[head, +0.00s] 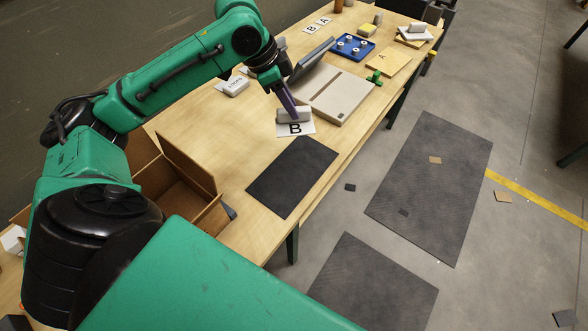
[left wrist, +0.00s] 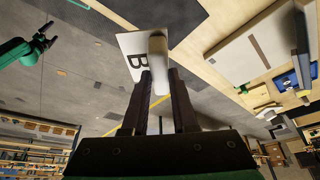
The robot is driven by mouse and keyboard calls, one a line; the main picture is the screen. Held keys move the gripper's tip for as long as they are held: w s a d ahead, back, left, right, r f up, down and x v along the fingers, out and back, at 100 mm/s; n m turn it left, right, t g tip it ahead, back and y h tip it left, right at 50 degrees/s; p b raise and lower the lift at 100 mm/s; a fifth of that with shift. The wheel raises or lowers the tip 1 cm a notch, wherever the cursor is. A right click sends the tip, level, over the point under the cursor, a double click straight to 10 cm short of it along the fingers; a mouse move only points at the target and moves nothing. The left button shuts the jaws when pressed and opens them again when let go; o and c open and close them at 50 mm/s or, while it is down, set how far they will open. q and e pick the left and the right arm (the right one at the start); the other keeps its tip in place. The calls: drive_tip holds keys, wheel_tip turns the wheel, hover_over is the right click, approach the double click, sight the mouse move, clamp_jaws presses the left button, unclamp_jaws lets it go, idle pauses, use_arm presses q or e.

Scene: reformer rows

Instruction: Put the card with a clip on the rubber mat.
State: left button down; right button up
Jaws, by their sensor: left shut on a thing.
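The card with a clip is a white card marked B (head: 295,129) with a pale grey block-like clip (head: 293,114) along one edge. My left gripper (head: 294,108) is shut on the clip and holds the card above the table. In the left wrist view the clip (left wrist: 157,46) sits between the fingertips and the card (left wrist: 133,52) sticks out to its left, with floor showing behind it. The black rubber mat (head: 291,176) lies flat and bare on the table, nearer than the card. In the left wrist view a green arm with a dark gripper (left wrist: 44,38) is small at the left.
A wooden box (head: 180,183) stands left of the mat. A pale board (head: 335,92), a green object (head: 374,76), a blue tray (head: 352,47) and another white block (head: 235,86) lie farther back. The table's right edge runs close to the mat. Dark mats (head: 435,185) lie on the floor.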

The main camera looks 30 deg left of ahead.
use_arm(q)
wheel_tip(320, 180, down, 20)
drive_tip(key=shift+w+a+r+p, duration=0.1)
drive_tip(key=shift+w+p, duration=0.05)
drive_tip(key=shift+p, duration=0.7)
use_arm(e)
drive_tip(key=shift+w+a+r, duration=0.3)
drive_tip(key=shift+w+r, duration=0.4)
drive_tip(key=shift+r, duration=0.05)
use_arm(q)
drive_tip(key=c, duration=0.7)
unclamp_jaws()
drive_tip(key=b+v, duration=0.1)
drive_tip(key=v, duration=1.1)
use_arm(e)
drive_tip(key=shift+s+d+f, duration=0.1)
drive_tip(key=shift+d+f, duration=0.05)
drive_tip(key=shift+f, duration=0.4)
